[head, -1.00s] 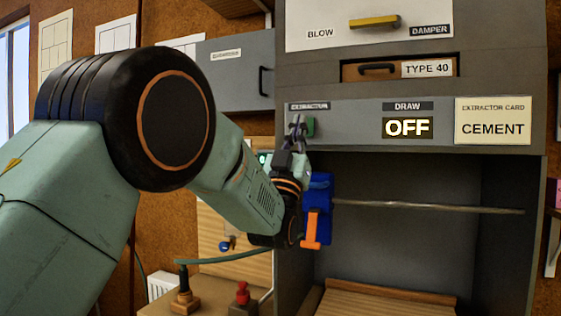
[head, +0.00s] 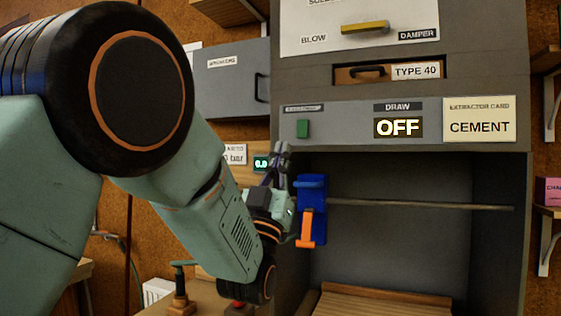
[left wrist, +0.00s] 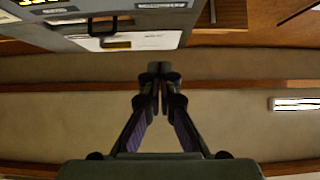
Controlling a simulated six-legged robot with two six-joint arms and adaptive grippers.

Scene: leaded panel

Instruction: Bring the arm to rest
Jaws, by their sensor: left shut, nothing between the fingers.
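My left arm comes in from the left in the head view. My left gripper (head: 279,160) points upward in front of the left edge of the grey extractor hood (head: 462,162), apart from the green switch (head: 303,129) above it. The gripper is shut and empty. In the left wrist view its fingers (left wrist: 159,75) meet, with the ceiling behind them. The draw display (head: 398,128) reads OFF. My right gripper is not in view.
A blue clamp with an orange lever (head: 312,205) stands on the hood's left side, close to the gripper. A thin rod (head: 420,205) crosses the hood opening. A bench with a green-handled tool (head: 181,290) lies below the arm. A grey cabinet (head: 232,80) hangs behind.

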